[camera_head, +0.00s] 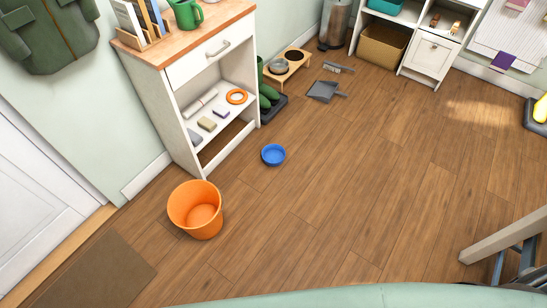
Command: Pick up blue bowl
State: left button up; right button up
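A small round blue bowl (273,155) sits upright on the wooden floor near the middle of the view. It stands apart from the cabinet and appears empty. Neither my left nor my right gripper shows in the head view. Nothing is touching the bowl.
An orange bucket (197,210) stands left of the bowl, in front of a white cabinet (184,88) with open shelves. A dustpan (324,91) and a pet feeder stand (288,67) lie farther back. A brown mat (98,272) is at the lower left. The floor right of the bowl is clear.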

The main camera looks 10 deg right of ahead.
aim_at(274, 155)
jog(key=i+l+u, duration=0.1)
jog(key=l, duration=0.25)
jog(key=i+l+u, duration=0.1)
jog(key=i+l, duration=0.15)
jog(key=l, duration=0.15)
jog(key=i+l+u, duration=0.15)
jog(key=l, duration=0.25)
jog(key=i+l+u, duration=0.1)
jog(key=l, duration=0.3)
jog(key=i+l+u, duration=0.1)
jog(key=l, duration=0.3)
jog(key=i+l+u, duration=0.1)
jog(key=l, duration=0.35)
